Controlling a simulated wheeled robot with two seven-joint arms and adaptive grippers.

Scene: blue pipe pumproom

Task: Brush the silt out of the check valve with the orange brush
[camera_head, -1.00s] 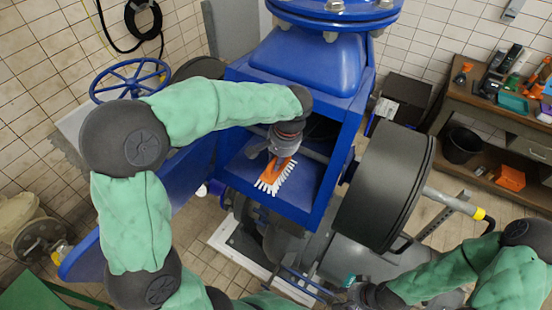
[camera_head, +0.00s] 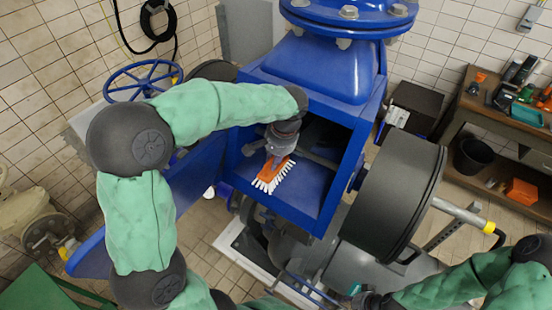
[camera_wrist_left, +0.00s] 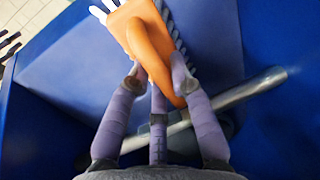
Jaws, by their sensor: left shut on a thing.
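The check valve (camera_head: 252,196) is a big blue housing with an open box-like chamber facing me. The orange brush (camera_head: 276,173) with white bristles is inside the chamber opening, near its floor. My left gripper (camera_head: 276,150) is shut on the brush handle from above. The left wrist view shows the orange brush (camera_wrist_left: 140,40) between the fingers of the left gripper (camera_wrist_left: 158,85), with blue walls and a grey rod behind. I cannot make out silt on the chamber floor. My right gripper (camera_head: 366,300) is at the bottom edge, its fingers too unclear to read.
A dark round cover (camera_head: 392,200) stands to the right of the opening. A blue handwheel (camera_head: 140,82) is at the left. A workbench (camera_head: 500,110) with tools, a black bucket (camera_head: 473,155) and an orange bin (camera_head: 520,190) are at the far right.

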